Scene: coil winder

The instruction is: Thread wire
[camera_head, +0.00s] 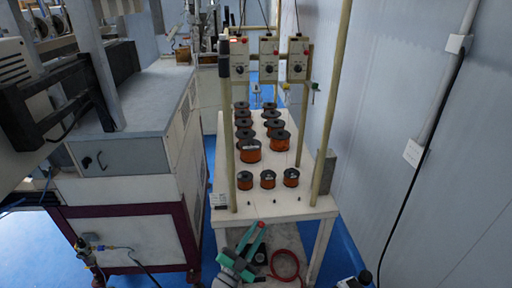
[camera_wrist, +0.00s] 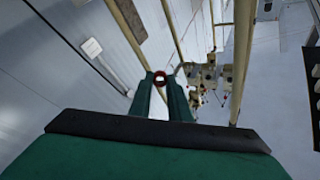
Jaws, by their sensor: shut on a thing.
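My gripper (camera_head: 259,230) has green fingers and is at the front edge of the white table (camera_head: 290,208), low in the head view. I cannot tell whether this is wire. Several spools of copper-coloured wire stand on the table: a front row with a middle spool (camera_head: 267,180), and larger ones behind, such as one spool (camera_head: 250,151). No loose wire strand is clear to see.
Upright posts (camera_head: 230,150) rise from the table and carry three control boxes (camera_head: 268,60). A red coiled cable (camera_head: 286,266) is right of my gripper. A grey machine cabinet (camera_head: 120,190) stands left, a wall (camera_head: 410,90) right. Blue floor (camera_head: 345,245) shows between table and wall.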

